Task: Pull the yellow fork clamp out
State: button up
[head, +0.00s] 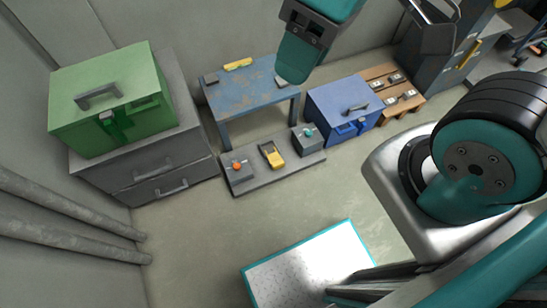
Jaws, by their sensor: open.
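A yellow fork-shaped piece (277,158) sits on a low grey plate (262,182) on the floor, in the middle of the head view. It surrounds a dark part, and I cannot tell how deep it is seated. A second yellow piece (238,64), a small bar, lies at the back of the blue table. The view does not show clearly which of them is the clamp. Teal and dark parts of my arm show at the top and right. My gripper's fingers do not show, and nothing of mine touches the yellow pieces.
On the plate, a grey box with an orange knob (237,167) and another grey box (307,139) flank the fork-shaped piece. A green box (95,125) on grey drawers, the blue table (235,101), and a blue case (330,105) stand around it.

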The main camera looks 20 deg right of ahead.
aim_at(276, 162)
jog(key=z, duration=1.05)
jog(key=i, duration=0.65)
jog(key=u, duration=1.6)
